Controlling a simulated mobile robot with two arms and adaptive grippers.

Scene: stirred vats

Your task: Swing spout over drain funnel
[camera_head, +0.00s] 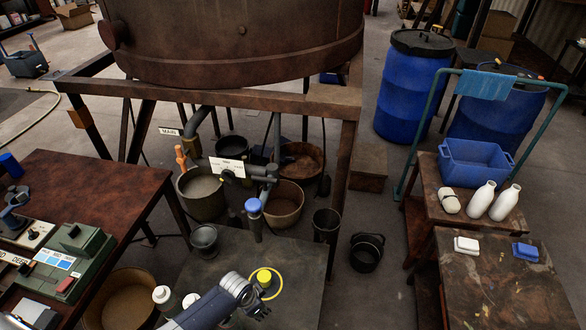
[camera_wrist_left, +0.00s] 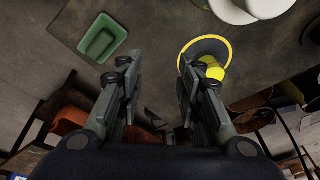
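A grey pipe spout (camera_head: 262,172) hangs below the brown vat, with a white label (camera_head: 228,168) on it. A blue knob (camera_head: 253,206) sits on an upright grey stem below the spout. Several buckets and pots stand beneath; I cannot tell which is the drain funnel. A dark tapered vessel (camera_head: 327,224) stands to the right, and a small grey vessel (camera_head: 204,238) to the left. My left gripper (camera_head: 255,300) is over the grey table, apart from the spout. In the left wrist view its fingers (camera_wrist_left: 155,65) are spread and empty. My right gripper is not in view.
A yellow-capped item in a yellow ring (camera_head: 265,279) is beside my left gripper. A green tray (camera_wrist_left: 102,37) shows in the wrist view. The vat's frame post (camera_head: 344,165) stands right of the spout. A brown table (camera_head: 85,190) is at left.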

